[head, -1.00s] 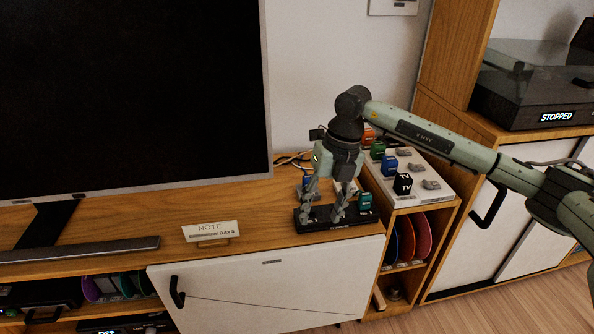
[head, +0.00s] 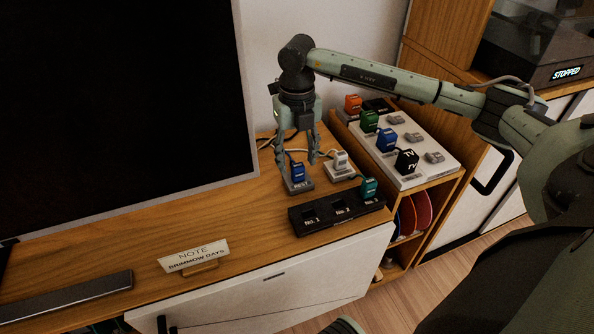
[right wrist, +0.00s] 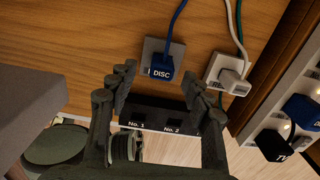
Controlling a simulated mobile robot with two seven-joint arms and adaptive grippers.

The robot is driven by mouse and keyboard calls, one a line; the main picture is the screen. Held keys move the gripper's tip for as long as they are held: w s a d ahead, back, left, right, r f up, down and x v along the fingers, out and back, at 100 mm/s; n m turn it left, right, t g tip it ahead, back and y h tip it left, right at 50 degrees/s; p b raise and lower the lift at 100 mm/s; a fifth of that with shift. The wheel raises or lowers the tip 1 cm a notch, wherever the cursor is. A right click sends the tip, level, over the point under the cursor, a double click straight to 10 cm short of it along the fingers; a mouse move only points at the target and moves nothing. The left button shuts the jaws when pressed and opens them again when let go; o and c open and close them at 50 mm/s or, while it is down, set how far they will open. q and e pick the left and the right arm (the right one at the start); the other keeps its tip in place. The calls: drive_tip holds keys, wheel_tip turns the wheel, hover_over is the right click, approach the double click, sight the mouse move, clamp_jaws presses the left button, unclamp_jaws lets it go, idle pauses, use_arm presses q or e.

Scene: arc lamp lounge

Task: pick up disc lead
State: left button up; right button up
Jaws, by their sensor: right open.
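The disc lead is a blue plug (head: 298,173) on a small grey base on the wooden cabinet top. In the right wrist view its blue plug (right wrist: 162,68) reads DISC, with a blue cable running away from it. My right gripper (head: 297,158) points down over the plug, open, its fingers on either side in the head view. In the right wrist view the fingertips (right wrist: 160,82) are spread and the plug lies slightly beyond them, so contact cannot be confirmed. My left gripper is not in view.
A white plug (head: 340,161) on a grey base stands close to the right. A black socket strip (head: 325,222) marked No. 1 and No. 2, with a teal plug (head: 369,187), lies in front. The TV (head: 120,110) stands left. A white panel (head: 412,145) holds more plugs.

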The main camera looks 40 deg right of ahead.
sight(298, 165)
wheel_tip(298, 165, down, 3)
drive_tip(key=shift+s+d+r, duration=0.1)
drive_tip(key=shift+r, duration=0.05)
drive_tip(key=shift+f, duration=0.35)
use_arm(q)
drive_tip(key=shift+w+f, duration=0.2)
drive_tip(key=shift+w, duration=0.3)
